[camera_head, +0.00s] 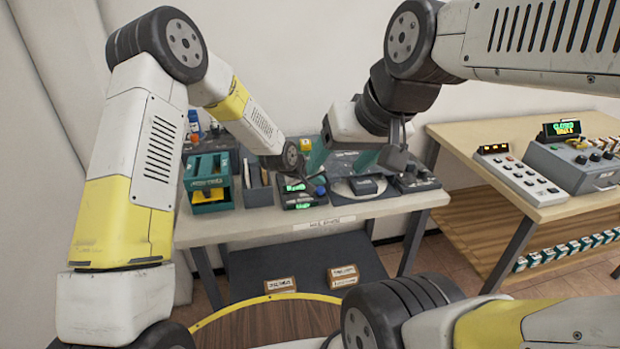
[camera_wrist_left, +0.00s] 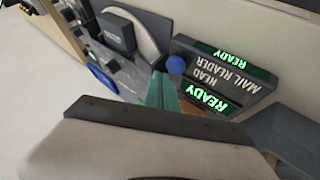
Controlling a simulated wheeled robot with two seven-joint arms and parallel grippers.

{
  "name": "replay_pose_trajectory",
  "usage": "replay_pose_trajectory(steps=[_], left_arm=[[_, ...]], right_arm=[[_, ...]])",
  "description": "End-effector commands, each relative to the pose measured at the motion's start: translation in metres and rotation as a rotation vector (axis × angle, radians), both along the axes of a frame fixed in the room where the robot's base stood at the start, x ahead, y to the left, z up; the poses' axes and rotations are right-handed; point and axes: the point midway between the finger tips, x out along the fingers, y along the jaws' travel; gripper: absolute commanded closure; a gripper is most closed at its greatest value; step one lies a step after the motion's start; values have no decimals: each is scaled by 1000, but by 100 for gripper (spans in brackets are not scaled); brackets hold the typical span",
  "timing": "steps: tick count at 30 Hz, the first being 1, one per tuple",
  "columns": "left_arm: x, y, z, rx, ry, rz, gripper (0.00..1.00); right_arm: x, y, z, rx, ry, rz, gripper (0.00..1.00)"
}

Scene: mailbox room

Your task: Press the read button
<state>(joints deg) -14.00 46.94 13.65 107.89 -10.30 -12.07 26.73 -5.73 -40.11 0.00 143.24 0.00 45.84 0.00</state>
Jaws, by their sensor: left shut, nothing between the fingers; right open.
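The mail reader (camera_head: 302,194) is a dark box on the left table with green lit displays. In the left wrist view the mail reader (camera_wrist_left: 230,75) shows two green READY displays and printed lettering. A round blue button (camera_wrist_left: 176,65) sits at the reader's edge; the blue button also shows in the head view (camera_head: 320,190). My left gripper (camera_head: 311,181) is shut and empty, close above the reader beside the blue button. In the left wrist view its fingertips (camera_wrist_left: 165,88) appear just short of the button; contact cannot be told. My right gripper (camera_head: 398,150) is open and empty above the table's right part.
A round plate with a dark block (camera_head: 366,186) lies right of the reader, with a dark device (camera_head: 414,178) beyond it. A green rack (camera_head: 208,185) stands left. A wooden table (camera_head: 540,150) at right carries a keypad box (camera_head: 519,177) and a console (camera_head: 575,165).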

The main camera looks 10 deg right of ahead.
Motion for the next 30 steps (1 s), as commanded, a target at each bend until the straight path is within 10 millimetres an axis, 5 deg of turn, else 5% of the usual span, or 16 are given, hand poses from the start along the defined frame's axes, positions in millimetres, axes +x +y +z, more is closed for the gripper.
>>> replay_pose_trajectory(steps=[30], left_arm=[[0,0,-8,-1,0,1,100]], right_arm=[[0,0,0,0,0,0,30]])
